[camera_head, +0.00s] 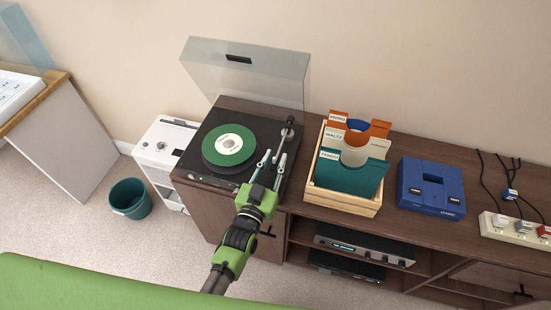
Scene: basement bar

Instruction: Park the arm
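A black turntable (262,128) with its clear lid raised stands on the brown cabinet. A green record (229,146) with a pale label lies on its platter. The thin dark tonearm (285,134) runs from its pivot at the back right toward the front, to the right of the record. My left gripper (274,156), on a green and black arm, reaches in over the turntable's front right. Its two fingertips are apart, one on each side of the tonearm's front end. I cannot tell whether they touch it. My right gripper is not in view.
A wooden crate (335,202) of records with divider cards stands right of the turntable. Beyond it are a blue device (431,187) and a power strip (515,229) with cables. A white unit (160,148) and a teal bin (131,199) stand to the left.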

